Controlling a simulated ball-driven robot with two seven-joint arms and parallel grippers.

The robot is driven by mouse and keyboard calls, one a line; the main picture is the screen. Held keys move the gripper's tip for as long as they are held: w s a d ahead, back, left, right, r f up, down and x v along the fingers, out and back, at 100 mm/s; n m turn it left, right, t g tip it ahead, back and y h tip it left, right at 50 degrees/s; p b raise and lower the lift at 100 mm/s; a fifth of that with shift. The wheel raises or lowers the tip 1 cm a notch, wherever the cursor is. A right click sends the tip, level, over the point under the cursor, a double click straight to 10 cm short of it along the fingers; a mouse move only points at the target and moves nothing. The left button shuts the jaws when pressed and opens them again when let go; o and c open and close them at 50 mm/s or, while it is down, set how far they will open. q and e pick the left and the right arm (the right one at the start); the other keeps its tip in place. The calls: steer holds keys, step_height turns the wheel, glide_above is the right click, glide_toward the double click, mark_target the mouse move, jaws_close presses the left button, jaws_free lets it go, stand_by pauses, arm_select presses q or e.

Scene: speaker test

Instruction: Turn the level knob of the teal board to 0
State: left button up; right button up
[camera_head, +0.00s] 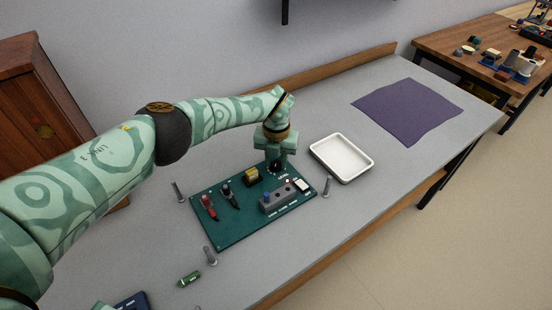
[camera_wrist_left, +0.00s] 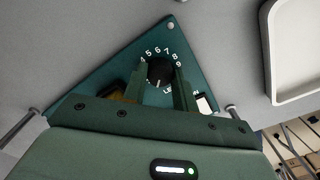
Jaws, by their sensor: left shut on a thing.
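The teal board (camera_head: 236,237) lies on the grey bench and carries several parts. Its level knob (camera_wrist_left: 159,73) is black and round, with white digits 4 to 9 visible around its far side in the left wrist view. A small light mark shows on the near part of the knob; the lower digits are hidden by my gripper. My left gripper (camera_head: 275,165) comes down from above at the board's far edge. In the left wrist view its two green fingers (camera_wrist_left: 161,92) are shut on the knob, one on each side. My right gripper is in neither view.
The board also has a red clip (camera_head: 208,207), a dark one beside it, a yellow block (camera_head: 252,176) and a grey block (camera_head: 278,199). Metal posts stand around it. A white tray (camera_head: 313,149) lies right of it; a purple cloth (camera_head: 408,110) lies beyond. A green cylinder (camera_head: 189,279) lies in front.

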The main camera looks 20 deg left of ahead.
mark_target(276, 163)
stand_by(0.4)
arm_select(q)
steer(key=o, duration=1)
step_height(276, 163, up, 16)
steer(key=p, duration=0.5)
steer(key=shift+r, duration=0.2)
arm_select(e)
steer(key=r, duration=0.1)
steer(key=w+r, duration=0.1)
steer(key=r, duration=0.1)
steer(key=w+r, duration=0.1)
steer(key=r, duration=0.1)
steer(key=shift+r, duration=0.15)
arm_select(q)
steer(key=shift+f, duration=0.15)
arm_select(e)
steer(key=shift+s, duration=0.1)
